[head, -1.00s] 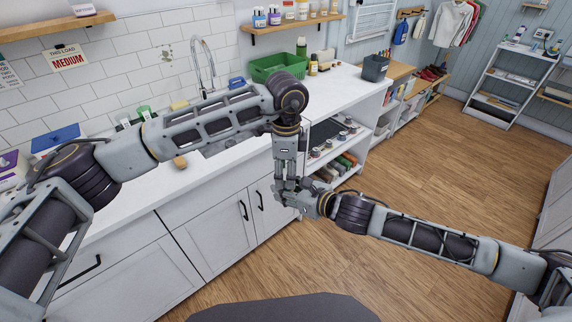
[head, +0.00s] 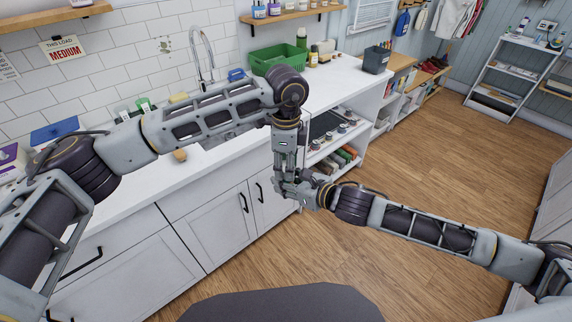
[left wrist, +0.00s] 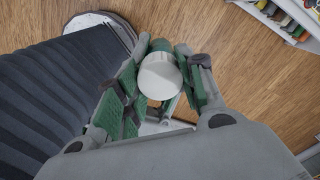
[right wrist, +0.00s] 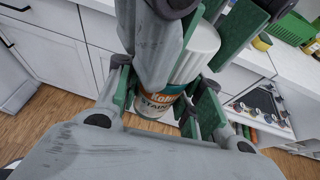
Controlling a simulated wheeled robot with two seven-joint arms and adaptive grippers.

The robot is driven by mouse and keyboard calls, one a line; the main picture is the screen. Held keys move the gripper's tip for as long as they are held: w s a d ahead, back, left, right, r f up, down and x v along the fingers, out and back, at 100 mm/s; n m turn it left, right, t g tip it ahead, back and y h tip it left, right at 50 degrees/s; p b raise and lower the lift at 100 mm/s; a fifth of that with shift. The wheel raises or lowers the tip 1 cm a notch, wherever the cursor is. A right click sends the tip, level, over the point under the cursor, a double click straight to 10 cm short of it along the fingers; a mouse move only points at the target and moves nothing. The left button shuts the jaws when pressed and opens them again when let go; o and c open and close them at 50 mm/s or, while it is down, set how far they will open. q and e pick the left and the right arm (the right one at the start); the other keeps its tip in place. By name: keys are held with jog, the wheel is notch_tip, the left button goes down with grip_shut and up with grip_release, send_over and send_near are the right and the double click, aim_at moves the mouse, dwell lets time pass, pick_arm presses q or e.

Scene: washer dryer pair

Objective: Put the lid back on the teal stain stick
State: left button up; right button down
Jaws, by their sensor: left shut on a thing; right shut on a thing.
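The stain stick (right wrist: 160,100), with a teal, white and orange label, is between the fingers of my right gripper (right wrist: 165,100) in the right wrist view. A white ribbed lid (right wrist: 199,50) is at its upper end, among the fingers of my left gripper. In the left wrist view the lid (left wrist: 160,76) shows as a round white top between the green pads of my left gripper (left wrist: 160,80). Both grippers are shut and meet in the head view, left (head: 284,178) from above and right (head: 308,192) from the right. Fingers hide whether the lid is fully seated.
The white counter (head: 225,150) with a sink lies behind my arms, with cabinets (head: 215,225) below. A green basket (head: 277,60) and a dark grey bin (head: 376,62) stand on it. Open shelves (head: 335,165) are near the grippers. The wooden floor at right is clear.

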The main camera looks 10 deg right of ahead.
pick_arm(q)
jog(key=shift+m, duration=1.1)
jog(key=o, duration=1.1)
jog(key=shift+r, duration=2.3)
jog(key=shift+c, duration=1.2)
jog(key=shift+r+n, duration=1.6)
jog(key=shift+r, duration=0.15)
